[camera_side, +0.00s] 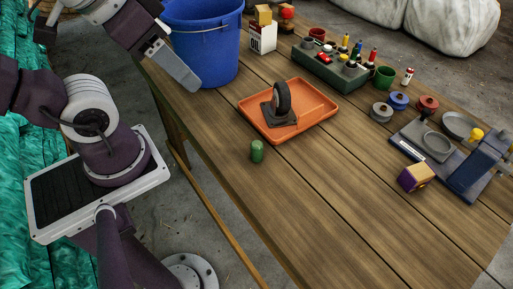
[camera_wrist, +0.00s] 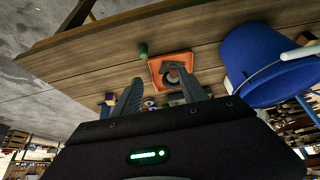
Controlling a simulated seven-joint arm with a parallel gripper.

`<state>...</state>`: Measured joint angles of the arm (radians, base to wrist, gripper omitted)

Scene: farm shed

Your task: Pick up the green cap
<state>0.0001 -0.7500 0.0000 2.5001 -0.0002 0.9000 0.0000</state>
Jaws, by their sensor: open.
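The green cap (camera_side: 257,151) stands on the wooden table, just in front of the orange tray. It also shows in the wrist view (camera_wrist: 143,49), beside the tray. My gripper (camera_side: 187,80) is at the left, in front of the blue bucket and well apart from the cap. In the wrist view its two fingers (camera_wrist: 160,92) are spread with nothing held between them. The lower part of the view there is covered by my gripper's body.
An orange tray (camera_side: 317,123) with a caster wheel (camera_side: 281,101) lies beyond the cap. A blue bucket (camera_side: 205,45) stands near my gripper. A green holder (camera_side: 331,68) with bottles, several small pots and a blue device (camera_side: 478,170) fill the right side. The front table is clear.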

